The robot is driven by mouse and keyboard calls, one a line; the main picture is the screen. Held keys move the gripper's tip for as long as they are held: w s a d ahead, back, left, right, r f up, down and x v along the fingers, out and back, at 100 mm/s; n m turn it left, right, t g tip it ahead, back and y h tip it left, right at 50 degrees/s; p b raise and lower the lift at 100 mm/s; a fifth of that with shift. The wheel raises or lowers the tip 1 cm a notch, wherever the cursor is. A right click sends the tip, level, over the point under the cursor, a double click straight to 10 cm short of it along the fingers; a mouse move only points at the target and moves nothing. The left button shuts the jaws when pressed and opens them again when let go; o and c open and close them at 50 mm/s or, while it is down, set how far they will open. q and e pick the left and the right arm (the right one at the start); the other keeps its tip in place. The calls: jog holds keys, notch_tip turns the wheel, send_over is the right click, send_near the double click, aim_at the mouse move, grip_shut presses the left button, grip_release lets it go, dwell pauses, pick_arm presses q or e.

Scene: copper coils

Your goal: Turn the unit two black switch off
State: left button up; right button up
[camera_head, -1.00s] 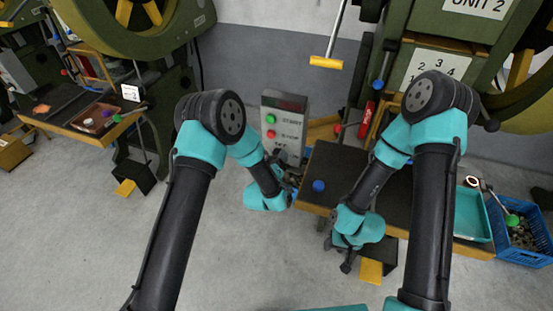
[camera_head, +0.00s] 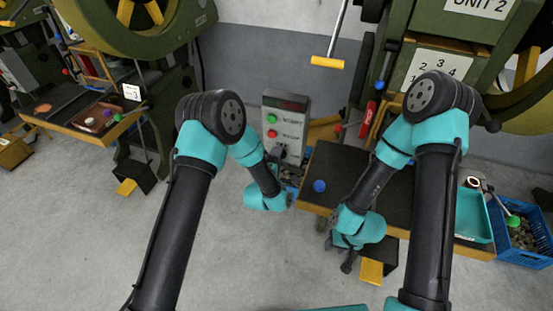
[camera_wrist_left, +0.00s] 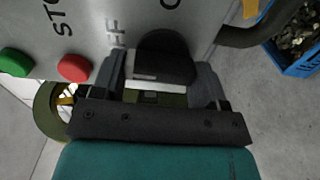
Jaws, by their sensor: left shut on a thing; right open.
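The grey control box (camera_head: 296,133) with a green and a red button stands left of the unit 2 machine in the head view. My left gripper (camera_head: 289,186) is at its lower part and hides the switch there. In the left wrist view the black switch (camera_wrist_left: 165,57) sits between the fingers of my left gripper (camera_wrist_left: 160,76), which is shut on it. Letters "FF" show left of the switch, and a white mark shows on its lower edge. My right gripper (camera_head: 347,264) is open and empty, low in front of the table.
The dark worktable (camera_head: 328,168) holds a blue knob (camera_head: 319,186). A teal tray (camera_head: 467,216) and a blue crate (camera_head: 518,249) are at the right. A yellow-handled lever (camera_head: 327,62) hangs above. A red button (camera_wrist_left: 74,68) is close to my left fingers.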

pick_arm(q)
jog(key=shift+n, duration=0.3)
jog(key=o, duration=0.9)
jog(key=shift+o, duration=0.2)
jog(key=shift+s, duration=0.1)
jog(key=v, duration=1.7)
jog(key=shift+a, duration=0.1)
